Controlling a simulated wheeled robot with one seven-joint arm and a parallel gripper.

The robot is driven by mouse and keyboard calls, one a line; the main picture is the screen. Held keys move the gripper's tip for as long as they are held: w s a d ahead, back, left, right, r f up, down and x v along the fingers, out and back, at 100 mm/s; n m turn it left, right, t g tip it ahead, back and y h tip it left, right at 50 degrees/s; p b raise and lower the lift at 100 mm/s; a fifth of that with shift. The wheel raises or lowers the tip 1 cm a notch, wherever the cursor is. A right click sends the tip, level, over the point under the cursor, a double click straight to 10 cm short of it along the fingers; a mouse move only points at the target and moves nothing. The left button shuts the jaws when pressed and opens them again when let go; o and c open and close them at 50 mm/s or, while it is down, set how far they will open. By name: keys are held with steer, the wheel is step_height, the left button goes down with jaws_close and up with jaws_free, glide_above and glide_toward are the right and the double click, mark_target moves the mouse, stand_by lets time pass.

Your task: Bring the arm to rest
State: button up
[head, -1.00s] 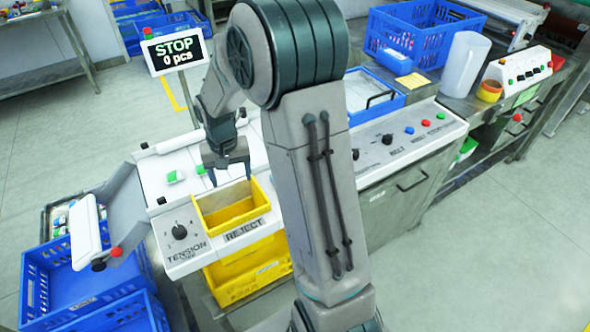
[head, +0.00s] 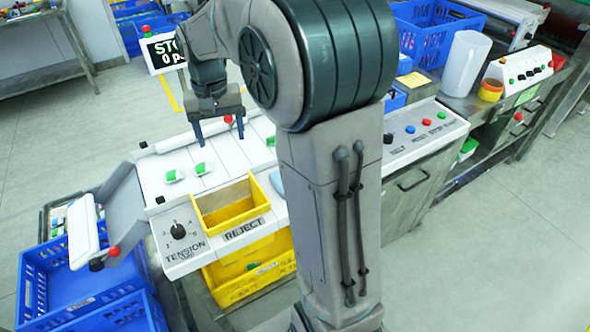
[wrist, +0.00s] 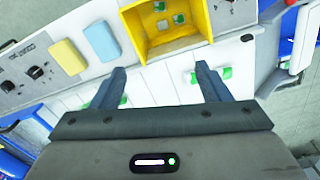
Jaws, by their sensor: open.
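My gripper (head: 218,137) is open, with its two fingers apart and nothing between them. It hangs above the white belt deck (head: 221,160) of the machine, behind the yellow REJECT bin (head: 229,220). In the wrist view my gripper (wrist: 160,85) points toward the same white deck, with the yellow bin (wrist: 135,45) ahead of it. My arm is bent and raised, its upper part covering the middle of the head view. Two small green-and-white pieces (head: 174,176) lie on the deck in front of my gripper.
A STOP display (head: 163,50) stands behind the machine, partly hidden by my arm. A TENSION knob (head: 178,231) is on the front panel. Blue crates (head: 75,265) stand at left. The wrist view shows a yellow block (wrist: 66,55) and a blue block (wrist: 101,41).

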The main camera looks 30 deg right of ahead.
steer(key=shift+r, duration=0.25)
steer(key=s+f+n+t, duration=0.1)
steer(key=s+n+t, duration=0.2)
steer(key=s, duration=1.8)
steer(key=shift+s+f, duration=0.15)
steer(key=shift+f, duration=0.2)
